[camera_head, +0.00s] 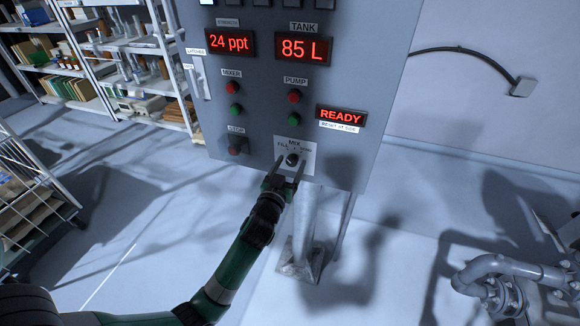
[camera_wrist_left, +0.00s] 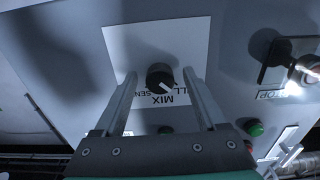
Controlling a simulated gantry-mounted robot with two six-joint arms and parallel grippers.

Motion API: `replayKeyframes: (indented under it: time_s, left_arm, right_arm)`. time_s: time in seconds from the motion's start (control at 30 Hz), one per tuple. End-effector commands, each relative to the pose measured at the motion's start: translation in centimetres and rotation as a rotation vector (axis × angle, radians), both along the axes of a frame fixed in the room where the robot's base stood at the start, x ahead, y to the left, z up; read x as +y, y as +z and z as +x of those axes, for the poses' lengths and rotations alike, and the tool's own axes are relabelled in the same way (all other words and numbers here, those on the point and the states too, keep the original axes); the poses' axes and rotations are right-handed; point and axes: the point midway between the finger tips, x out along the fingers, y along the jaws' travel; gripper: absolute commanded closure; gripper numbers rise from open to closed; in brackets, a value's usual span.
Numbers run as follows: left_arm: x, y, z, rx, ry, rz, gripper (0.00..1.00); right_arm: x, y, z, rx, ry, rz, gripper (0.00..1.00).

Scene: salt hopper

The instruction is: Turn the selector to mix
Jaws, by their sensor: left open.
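The selector (camera_head: 292,159) is a black knob on a white plate low on the grey control panel (camera_head: 350,70). Its plate carries the label MIX at the top and a FILL label to the left. In the left wrist view the knob (camera_wrist_left: 160,76) appears upside down, with a white pointer mark slanting down and right, toward the side of the "LL" lettering. My left gripper (camera_head: 289,168) is open at the plate; in the wrist view its fingers (camera_wrist_left: 158,82) stand on either side of the knob. Contact with the knob cannot be told. My right gripper is not in view.
A post (camera_head: 303,225) stands below the panel. Shelves (camera_head: 110,60) are at left, pipes (camera_head: 510,270) at lower right.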

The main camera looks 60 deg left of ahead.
Motion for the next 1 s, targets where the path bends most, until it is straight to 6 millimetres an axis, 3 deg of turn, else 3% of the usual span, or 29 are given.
replayKeyframes:
  time_s: [0.17,0.57,1.0]
  left_arm:
    - [-0.02,0.03,-0.01,0.000,0.000,0.000,0.29]
    - [-0.05,0.02,-0.02,0.000,0.000,0.000,1.00]
    - [-0.06,0.14,-0.03,0.044,-0.001,0.042,1.00]
  right_arm:
    - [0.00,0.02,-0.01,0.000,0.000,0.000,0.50]
    - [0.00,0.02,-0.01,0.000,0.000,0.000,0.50]
    - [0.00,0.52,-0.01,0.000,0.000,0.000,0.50]
